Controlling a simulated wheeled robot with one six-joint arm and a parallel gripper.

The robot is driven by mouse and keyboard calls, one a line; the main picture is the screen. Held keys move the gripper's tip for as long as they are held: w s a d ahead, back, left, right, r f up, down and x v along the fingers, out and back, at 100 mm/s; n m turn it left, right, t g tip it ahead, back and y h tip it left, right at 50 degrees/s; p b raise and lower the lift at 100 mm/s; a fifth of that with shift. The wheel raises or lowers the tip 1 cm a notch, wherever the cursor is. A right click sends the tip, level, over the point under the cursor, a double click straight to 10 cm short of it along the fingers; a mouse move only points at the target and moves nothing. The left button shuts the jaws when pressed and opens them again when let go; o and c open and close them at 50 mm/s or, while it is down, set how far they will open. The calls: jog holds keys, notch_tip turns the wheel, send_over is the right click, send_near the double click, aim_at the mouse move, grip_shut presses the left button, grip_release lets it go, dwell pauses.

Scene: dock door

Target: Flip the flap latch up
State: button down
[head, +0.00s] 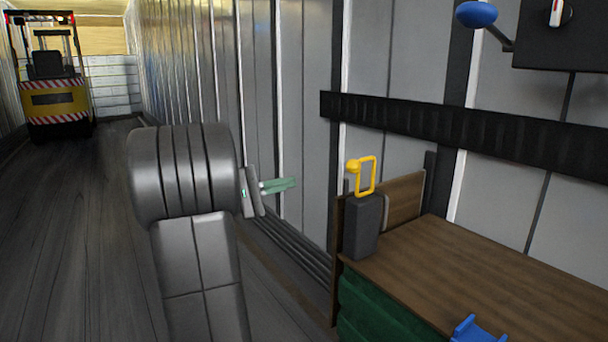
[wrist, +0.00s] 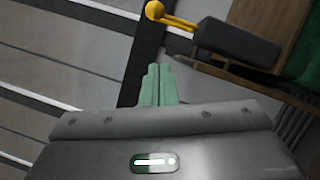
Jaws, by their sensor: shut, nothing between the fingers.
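A yellow loop handle with a round knob (head: 366,176), which looks like the flap latch, stands up from a dark grey block (head: 362,228) at the left end of a wooden top. In the wrist view the yellow latch (wrist: 178,20) and its dark block (wrist: 238,43) show at the top, beyond my fingertips. My gripper (head: 280,185) has green fingers, closed together and empty. It is left of the latch in the head view, with a clear gap between them. The fingers also show in the wrist view (wrist: 158,85).
The brown wooden top (head: 480,270) rests on a green body (head: 375,310), with a blue part (head: 475,330) at its front. A black rail (head: 460,125) crosses the wall. A blue-knobbed lever (head: 477,15) is at upper right. A yellow forklift (head: 57,95) stands far left.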

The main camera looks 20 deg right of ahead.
jog(key=shift+a+f, duration=0.15)
jog(key=shift+a, duration=0.8)
jog(key=shift+d, duration=0.1)
jog(key=d+r+n+t+h, duration=0.1)
jog(key=d+n, duration=0.4)
jog(key=d, duration=0.6)
jog(key=shift+d+r+p, duration=0.3)
jog(key=shift+d, duration=0.05)
jog(key=shift+s, duration=0.2)
